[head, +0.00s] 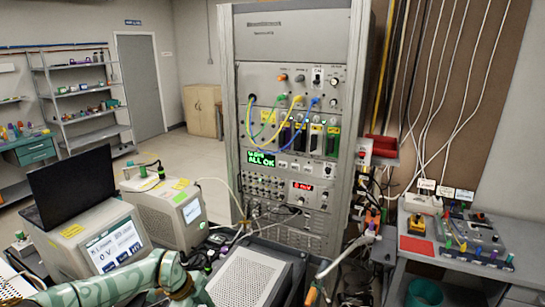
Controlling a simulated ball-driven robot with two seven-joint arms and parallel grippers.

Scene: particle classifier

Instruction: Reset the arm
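One of my arms, teal and patterned, comes in at the bottom left of the head view. It reaches in front of the grey boxes, and a bronze-coloured joint shows near its right end. I can make out no gripper fingers on it. My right arm and its gripper do not show. I cannot tell that either gripper holds anything.
A laptop (75,185) sits on a grey box at left. A metal rod with an orange end (311,296) is at bottom centre. A side table (455,265) is at right.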

